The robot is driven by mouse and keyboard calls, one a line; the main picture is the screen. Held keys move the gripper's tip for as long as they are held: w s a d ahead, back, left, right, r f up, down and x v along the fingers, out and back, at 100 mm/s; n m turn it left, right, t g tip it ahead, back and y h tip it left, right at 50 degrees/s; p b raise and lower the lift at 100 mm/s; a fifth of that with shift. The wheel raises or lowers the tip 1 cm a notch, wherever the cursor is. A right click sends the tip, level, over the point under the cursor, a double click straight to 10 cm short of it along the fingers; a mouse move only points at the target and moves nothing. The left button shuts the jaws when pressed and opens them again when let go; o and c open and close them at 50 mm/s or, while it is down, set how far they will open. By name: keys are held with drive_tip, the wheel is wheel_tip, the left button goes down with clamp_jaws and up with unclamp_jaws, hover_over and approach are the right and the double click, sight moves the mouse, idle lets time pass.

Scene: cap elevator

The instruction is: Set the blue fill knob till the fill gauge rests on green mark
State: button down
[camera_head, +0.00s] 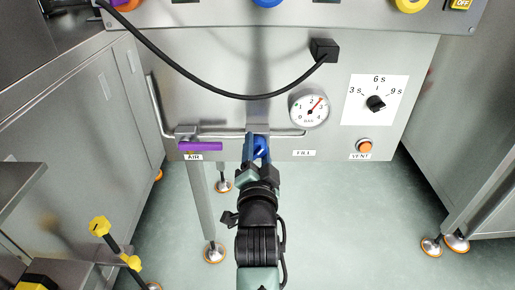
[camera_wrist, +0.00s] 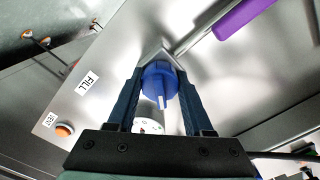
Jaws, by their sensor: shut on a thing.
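The blue fill knob (camera_head: 262,147) sits on the lower front of the steel panel, left of the FILL label (camera_head: 304,153). My gripper (camera_head: 257,140) reaches up to it from below and hides part of it. In the wrist view the blue knob, with a white pointer line (camera_wrist: 160,101), lies between the two fingers of my gripper (camera_wrist: 161,80), which is shut on it. The round fill gauge (camera_head: 309,106), marked BAR, is up and right of the knob. Its red needle points up and right, between 2 and 3. A small green mark seems to show at its left edge, near 1.
A purple AIR handle (camera_head: 200,146) is left of the knob. An orange VENT button (camera_head: 365,146) and a black timer knob (camera_head: 376,103) are to the right. A black cable (camera_head: 230,95) hangs across the panel above. A horizontal rail (camera_head: 290,134) runs behind my gripper.

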drive_tip(key=n+p, duration=0.3)
drive_tip(key=shift+r+n, duration=0.2)
drive_tip(key=shift+n, duration=0.1)
drive_tip(key=n+p, duration=0.2)
drive_tip(key=n, duration=0.1)
drive_tip(key=shift+n+p, duration=0.3)
drive_tip(key=shift+p, duration=0.1)
drive_tip(key=n+p, duration=0.2)
drive_tip(key=n, duration=0.1)
drive_tip(key=shift+n, duration=0.3)
drive_tip(key=n+p, duration=0.2)
drive_tip(key=n, duration=0.2)
drive_tip(key=shift+f+n, duration=0.15)
drive_tip(key=shift+n, duration=0.15)
drive_tip(key=n+p, duration=0.1)
drive_tip(key=n, duration=0.3)
drive_tip(key=shift+n, duration=0.3)
drive_tip(key=shift+f+p, duration=0.1)
drive_tip(key=shift+p, duration=0.2)
drive_tip(key=shift+c, duration=1.5)
unclamp_jaws()
